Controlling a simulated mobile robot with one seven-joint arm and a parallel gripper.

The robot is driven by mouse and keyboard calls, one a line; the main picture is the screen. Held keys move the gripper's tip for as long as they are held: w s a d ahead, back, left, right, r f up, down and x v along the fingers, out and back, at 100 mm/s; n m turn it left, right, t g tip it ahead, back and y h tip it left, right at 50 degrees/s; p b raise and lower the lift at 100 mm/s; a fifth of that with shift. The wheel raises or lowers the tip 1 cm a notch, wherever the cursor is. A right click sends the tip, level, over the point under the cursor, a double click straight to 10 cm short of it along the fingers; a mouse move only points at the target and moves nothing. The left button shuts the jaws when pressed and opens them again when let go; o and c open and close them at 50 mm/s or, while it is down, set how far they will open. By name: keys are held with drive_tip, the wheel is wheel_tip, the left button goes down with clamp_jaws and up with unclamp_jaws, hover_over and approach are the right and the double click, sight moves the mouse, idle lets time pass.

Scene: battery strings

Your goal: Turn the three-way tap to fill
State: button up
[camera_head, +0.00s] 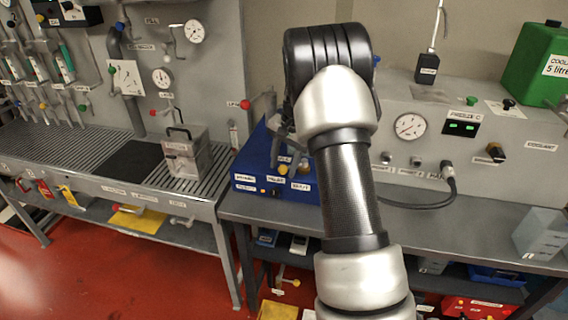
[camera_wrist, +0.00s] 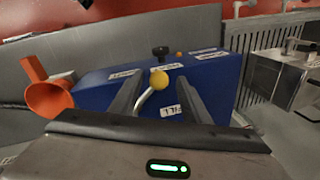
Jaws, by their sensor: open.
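The three-way tap shows in the wrist view as a bent metal lever with a yellow ball knob (camera_wrist: 159,79), in front of a blue box (camera_wrist: 210,75) with white labels. A label reading FILL (camera_wrist: 171,110) is on the box below and right of the knob. My gripper (camera_wrist: 160,88) is open, one finger on each side of the lever and knob. Whether either finger touches them cannot be told. In the head view the blue box (camera_head: 249,165) stands on the bench, partly hidden by my arm, and a yellow knob (camera_head: 283,170) shows near its labels.
An orange funnel-shaped piece (camera_wrist: 50,95) is left of the blue box in the wrist view. A metal canister (camera_head: 186,152) stands on the left bench. A grey panel with a round gauge (camera_head: 410,126) and a cable is to the right.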

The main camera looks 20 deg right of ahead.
drive_tip(key=shift+r, duration=0.1)
wheel_tip(320, 180, up, 17)
drive_tip(key=s+d, duration=0.2)
drive_tip(key=shift+s, duration=0.35)
drive_tip(key=s+a+r+n+t, duration=0.1)
drive_tip(key=s+a+r+n, duration=0.2)
drive_tip(key=s+a+r, duration=0.5)
drive_tip(key=s+a+f+n+t, duration=0.1)
drive_tip(key=s+a+n, duration=0.2)
drive_tip(key=s, duration=0.9)
drive_tip(key=s+a+f+n+t+h+p, duration=0.1)
drive_tip(key=s+a+f+n, duration=0.1)
drive_tip(key=s, duration=1)
drive_tip(key=shift+a+n+t, duration=0.4)
drive_tip(key=shift+a+n, duration=0.05)
drive_tip(key=shift+n, duration=0.65)
drive_tip(key=shift+f, duration=0.1)
